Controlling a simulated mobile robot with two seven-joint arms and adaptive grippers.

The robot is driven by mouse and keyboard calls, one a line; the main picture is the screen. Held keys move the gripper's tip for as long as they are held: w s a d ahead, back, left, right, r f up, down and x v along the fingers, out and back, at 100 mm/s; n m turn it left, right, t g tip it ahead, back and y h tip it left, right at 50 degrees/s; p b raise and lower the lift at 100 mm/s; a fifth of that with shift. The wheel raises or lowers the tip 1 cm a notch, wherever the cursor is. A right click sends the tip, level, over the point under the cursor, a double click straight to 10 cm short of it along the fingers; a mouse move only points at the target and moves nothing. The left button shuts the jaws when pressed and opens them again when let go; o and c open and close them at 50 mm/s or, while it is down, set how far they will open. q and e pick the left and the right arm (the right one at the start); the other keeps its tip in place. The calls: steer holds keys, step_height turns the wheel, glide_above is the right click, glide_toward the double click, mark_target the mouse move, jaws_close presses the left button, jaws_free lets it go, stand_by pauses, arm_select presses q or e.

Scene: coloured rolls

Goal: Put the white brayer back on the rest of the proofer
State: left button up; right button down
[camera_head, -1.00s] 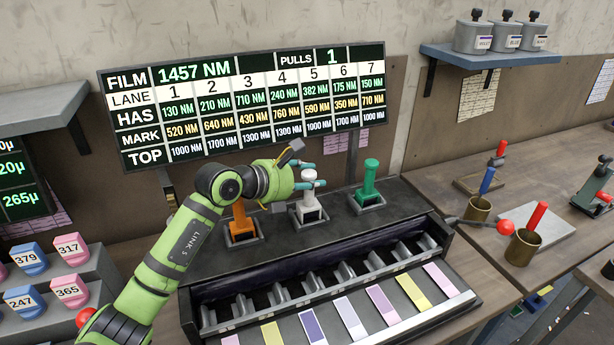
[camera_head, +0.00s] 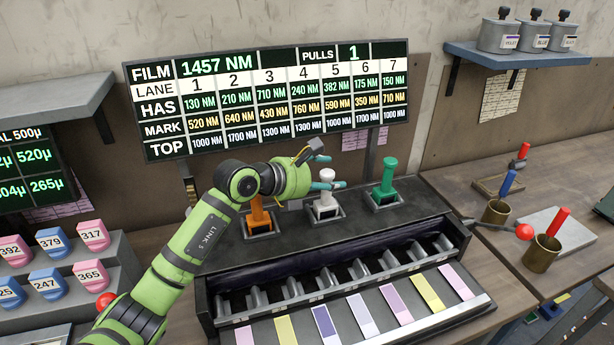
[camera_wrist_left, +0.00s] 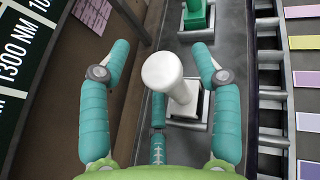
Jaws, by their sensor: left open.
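The white brayer (camera_head: 325,190) stands upright in its square grey-framed rest on top of the proofer (camera_head: 262,262), between the orange brayer (camera_head: 257,215) and the green brayer (camera_head: 387,176). My left gripper (camera_head: 325,172) is level with the white brayer's upper part. In the left wrist view the white brayer's round knob (camera_wrist_left: 163,70) lies between the two spread teal fingers, with a gap on each side. The fingers are open and do not appear to touch it. The green brayer shows beyond it (camera_wrist_left: 195,15). My right gripper is not in view.
A lit board (camera_head: 270,100) stands close behind the gripper. The proofer's front has an open row of slots and coloured strips (camera_head: 360,315). At right are brass cups (camera_head: 541,252) with red and blue handles. Pink and blue numbered blocks (camera_head: 50,240) sit at left.

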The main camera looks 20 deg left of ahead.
arm_select(q)
steer(key=p+v, duration=0.2)
steer(key=v, duration=0.9)
steer(key=shift+s+a, duration=0.2)
steer(key=shift+s, duration=0.1)
steer(key=shift+r, duration=0.15)
